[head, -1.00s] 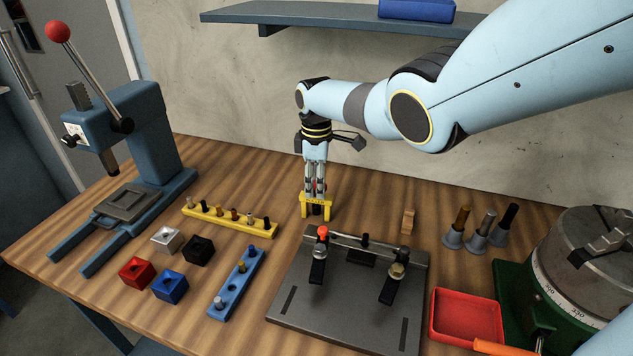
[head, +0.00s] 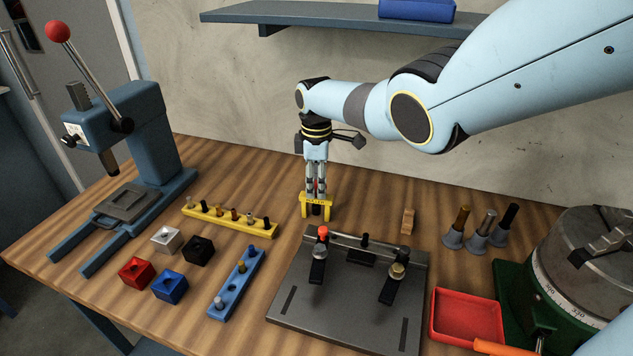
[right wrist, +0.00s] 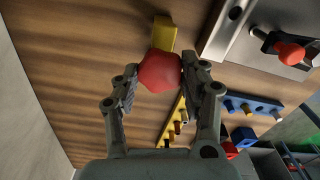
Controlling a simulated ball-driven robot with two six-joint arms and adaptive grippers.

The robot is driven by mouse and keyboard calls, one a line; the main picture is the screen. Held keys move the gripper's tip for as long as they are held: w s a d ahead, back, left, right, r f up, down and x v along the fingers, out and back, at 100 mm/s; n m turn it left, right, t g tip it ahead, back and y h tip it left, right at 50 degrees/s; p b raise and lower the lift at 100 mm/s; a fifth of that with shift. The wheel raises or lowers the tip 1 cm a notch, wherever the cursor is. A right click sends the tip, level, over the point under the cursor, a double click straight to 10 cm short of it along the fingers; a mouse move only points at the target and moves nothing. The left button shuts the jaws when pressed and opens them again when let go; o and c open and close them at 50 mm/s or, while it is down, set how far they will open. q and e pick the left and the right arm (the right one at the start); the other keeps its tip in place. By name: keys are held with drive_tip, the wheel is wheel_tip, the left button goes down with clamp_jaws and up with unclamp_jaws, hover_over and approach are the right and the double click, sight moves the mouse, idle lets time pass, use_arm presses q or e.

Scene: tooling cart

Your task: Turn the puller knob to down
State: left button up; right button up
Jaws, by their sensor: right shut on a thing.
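The puller is a small yellow bridge-shaped frame (head: 326,207) standing on the wooden bench behind the grey fixture plate. Its knob is red and faceted, and shows large between the fingers in the right wrist view (right wrist: 160,72). Part of the yellow frame also shows beyond the knob in the right wrist view (right wrist: 163,33). My right gripper (head: 317,187) points straight down over the puller and is shut on the red knob, one finger on each side. The fingers hide most of the knob in the head view. My left gripper is not in view.
The grey fixture plate (head: 345,300) with two clamps, one red-tipped, lies just in front of the puller. A yellow pin rack (head: 228,221) is to the left. A small wooden piece (head: 407,221) stands to the right. The wall is close behind.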

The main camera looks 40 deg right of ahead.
sight(316, 185)
drive_tip(key=shift+n, duration=1.5)
idle(2.0)
drive_tip(key=o, duration=1.2)
drive_tip(key=shift+r, duration=0.1)
drive_tip(key=shift+r, duration=3.65)
